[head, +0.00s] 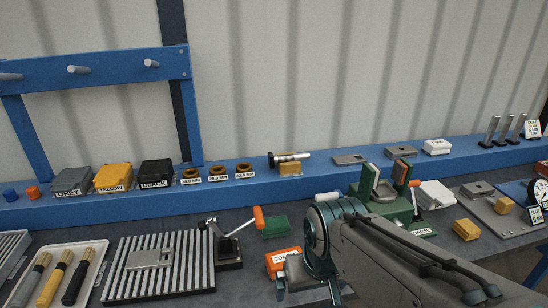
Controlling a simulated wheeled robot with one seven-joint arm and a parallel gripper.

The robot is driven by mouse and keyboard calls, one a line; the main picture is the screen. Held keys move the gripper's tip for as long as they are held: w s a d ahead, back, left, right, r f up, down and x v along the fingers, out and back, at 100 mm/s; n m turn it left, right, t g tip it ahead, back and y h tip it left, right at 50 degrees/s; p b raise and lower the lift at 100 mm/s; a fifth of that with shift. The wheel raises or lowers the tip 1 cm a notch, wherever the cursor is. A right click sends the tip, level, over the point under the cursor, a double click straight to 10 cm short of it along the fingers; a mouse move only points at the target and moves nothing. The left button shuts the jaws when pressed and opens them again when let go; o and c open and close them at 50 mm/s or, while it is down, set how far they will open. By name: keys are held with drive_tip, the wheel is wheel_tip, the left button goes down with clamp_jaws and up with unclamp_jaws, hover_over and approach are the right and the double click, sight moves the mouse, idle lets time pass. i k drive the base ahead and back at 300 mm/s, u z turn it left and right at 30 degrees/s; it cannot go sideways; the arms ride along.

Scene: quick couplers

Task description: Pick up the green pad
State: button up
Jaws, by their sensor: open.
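A dark green pad (276,227) lies on the grey bench top, just right of a toggle clamp with an orange handle (245,220). It looks like a low flat block and its top is uncovered. My gripper (292,276) is at the lower middle, below and slightly right of the pad in the picture, apart from it. My wrist and forearm reach in from the bottom right. The gripper is open; its fingertips are hard to make out, and I see nothing held.
An orange labelled block (283,261) sits close to my gripper, partly hidden by it. A green vise (388,200) stands to the right. A ribbed plate (160,266) and a tray of handled tools (28,290) lie left. A blue ledge (330,180) with labelled blocks runs behind.

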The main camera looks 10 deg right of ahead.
sight(279, 226)
drive_tip(key=u, duration=3.05)
drive_tip(key=k, duration=1.35)
drive_tip(key=z, duration=1.95)
drive_tip(key=i, duration=0.5)
drive_tip(key=u, duration=0.05)
